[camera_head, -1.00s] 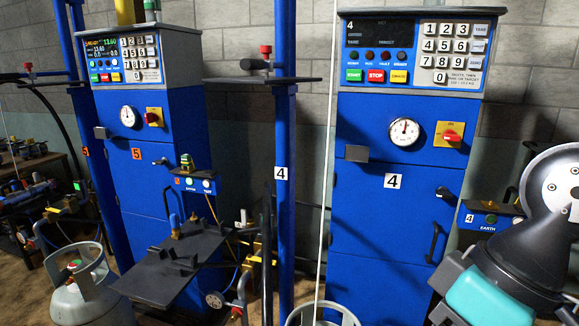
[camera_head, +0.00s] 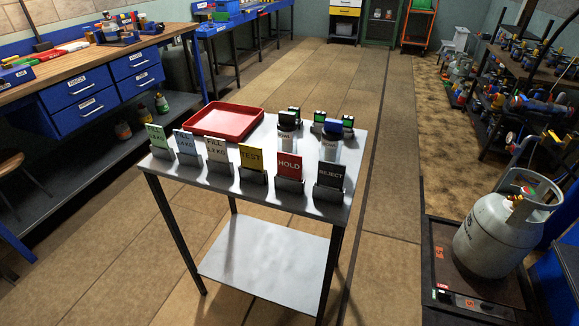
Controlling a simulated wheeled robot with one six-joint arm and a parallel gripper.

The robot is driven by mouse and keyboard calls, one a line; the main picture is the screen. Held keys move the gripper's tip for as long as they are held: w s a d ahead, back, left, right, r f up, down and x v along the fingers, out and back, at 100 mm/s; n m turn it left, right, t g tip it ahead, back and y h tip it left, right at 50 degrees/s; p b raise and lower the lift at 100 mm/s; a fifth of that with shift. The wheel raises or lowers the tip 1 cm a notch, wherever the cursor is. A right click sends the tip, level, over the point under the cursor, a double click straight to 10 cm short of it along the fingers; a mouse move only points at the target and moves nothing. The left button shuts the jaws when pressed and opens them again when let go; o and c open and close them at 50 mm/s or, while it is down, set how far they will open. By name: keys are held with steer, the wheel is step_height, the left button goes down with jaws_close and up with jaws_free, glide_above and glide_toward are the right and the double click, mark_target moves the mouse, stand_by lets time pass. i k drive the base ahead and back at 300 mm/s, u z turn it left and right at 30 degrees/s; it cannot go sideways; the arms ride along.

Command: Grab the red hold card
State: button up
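The red HOLD card (camera_head: 289,166) stands upright in a dark holder (camera_head: 289,185) near the front edge of a small metal table (camera_head: 235,198). The yellow TEST card (camera_head: 251,158) stands to its left and the black REJECT card (camera_head: 330,175) to its right. Green, blue and pale cards stand further left in the same row. My gripper is not in view.
A workbench (camera_head: 85,71) runs along the left. A gas cylinder (camera_head: 492,236) stands on a dark platform at right. Open floor (camera_head: 335,83) lies behind the table.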

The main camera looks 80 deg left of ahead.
mark_target(290, 165)
steer(key=u, duration=2.4)
steer(key=k, duration=0.55)
steer(key=u, duration=0.7)
steer(key=i, duration=0.35)
steer(key=u, duration=0.6)
steer(key=i, duration=1.25)
steer(key=z, duration=0.95)
steer(key=i, duration=0.25)
steer(key=z, duration=0.3)
